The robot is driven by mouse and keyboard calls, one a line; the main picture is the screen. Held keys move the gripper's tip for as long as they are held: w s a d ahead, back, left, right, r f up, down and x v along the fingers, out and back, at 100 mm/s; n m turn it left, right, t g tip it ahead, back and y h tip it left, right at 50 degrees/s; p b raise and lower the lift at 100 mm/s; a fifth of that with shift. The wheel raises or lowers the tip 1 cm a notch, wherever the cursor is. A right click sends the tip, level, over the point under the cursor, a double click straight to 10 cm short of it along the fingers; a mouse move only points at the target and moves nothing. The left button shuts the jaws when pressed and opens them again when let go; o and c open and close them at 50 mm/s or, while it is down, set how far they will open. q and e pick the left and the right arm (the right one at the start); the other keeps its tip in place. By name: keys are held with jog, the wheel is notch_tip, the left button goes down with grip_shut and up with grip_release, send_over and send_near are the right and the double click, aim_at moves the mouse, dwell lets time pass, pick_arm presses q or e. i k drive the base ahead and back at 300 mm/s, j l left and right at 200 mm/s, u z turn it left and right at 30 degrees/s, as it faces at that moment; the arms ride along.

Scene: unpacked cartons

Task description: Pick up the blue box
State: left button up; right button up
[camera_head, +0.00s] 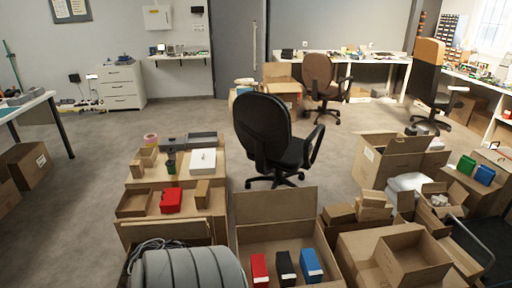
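A blue box (311,265) stands in an open carton (275,238) at the bottom middle, beside a black box (286,267) and a red box (260,270). The blue box is the rightmost of these three and leans slightly. A second blue box (484,175) is at the right, next to a green box (466,166) among open cartons. Neither of my grippers shows in the head view.
A grey ribbed rounded object (192,270) fills the bottom left. Cartons with a red case (171,200) and a white box (203,161) stand behind it. Open cartons crowd the right. A black office chair (264,130) stands behind the middle carton.

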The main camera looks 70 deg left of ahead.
aim_at(313, 273)
jog(key=u, duration=1.85)
